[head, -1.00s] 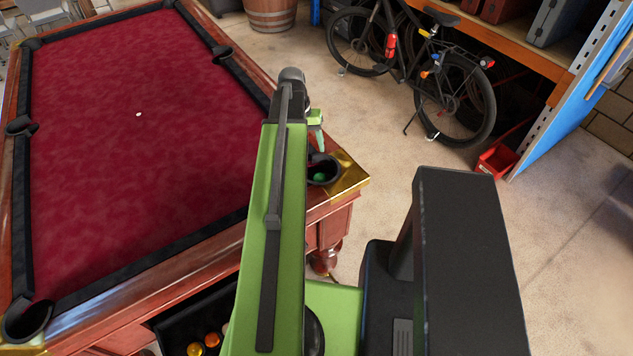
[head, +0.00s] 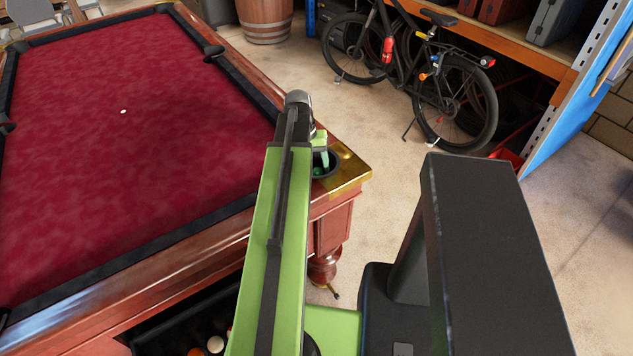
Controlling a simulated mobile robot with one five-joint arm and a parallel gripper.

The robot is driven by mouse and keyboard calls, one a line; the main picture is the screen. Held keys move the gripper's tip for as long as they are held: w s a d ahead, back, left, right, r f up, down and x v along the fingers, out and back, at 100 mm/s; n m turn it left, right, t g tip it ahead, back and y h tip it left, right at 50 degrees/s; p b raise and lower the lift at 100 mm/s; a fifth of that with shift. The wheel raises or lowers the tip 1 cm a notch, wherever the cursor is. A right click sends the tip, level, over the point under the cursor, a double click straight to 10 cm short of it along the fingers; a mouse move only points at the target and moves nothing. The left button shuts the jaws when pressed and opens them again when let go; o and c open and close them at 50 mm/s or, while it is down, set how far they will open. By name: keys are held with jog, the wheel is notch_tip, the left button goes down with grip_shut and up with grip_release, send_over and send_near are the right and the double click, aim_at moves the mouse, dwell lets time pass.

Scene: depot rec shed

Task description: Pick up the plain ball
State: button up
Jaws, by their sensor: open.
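A green ball (head: 318,171) sits in the corner pocket (head: 333,174) of the pool table (head: 130,150); only part of it shows, so I cannot tell whether it is plain. My gripper (head: 323,158) is open, pointing down at this pocket. Its green fingertips overlap the pocket opening in the picture, beside the ball or just above it. I cannot tell whether they touch it. A white ball (head: 215,345) and an orange ball (head: 196,352) lie in the dark tray (head: 165,335) under the table's near side, partly cut off or hidden by my arm.
A small white spot (head: 123,112) shows on the red cloth. A bicycle (head: 430,75) stands before the orange shelf (head: 520,45). A wooden barrel (head: 265,20) stands behind the table. The concrete floor right of the table is mostly clear.

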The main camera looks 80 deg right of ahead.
aim_at(316, 169)
jog(key=shift+s+f+b, duration=0.2)
jog(key=shift+f+b, duration=0.25)
jog(key=shift+f, duration=0.75)
jog(key=shift+r, duration=0.2)
jog(key=c, duration=1.2)
notch_tip(316, 169, up, 10)
jog(key=p, duration=1)
jog(key=shift+r+p, duration=0.1)
jog(key=shift+p, duration=0.2)
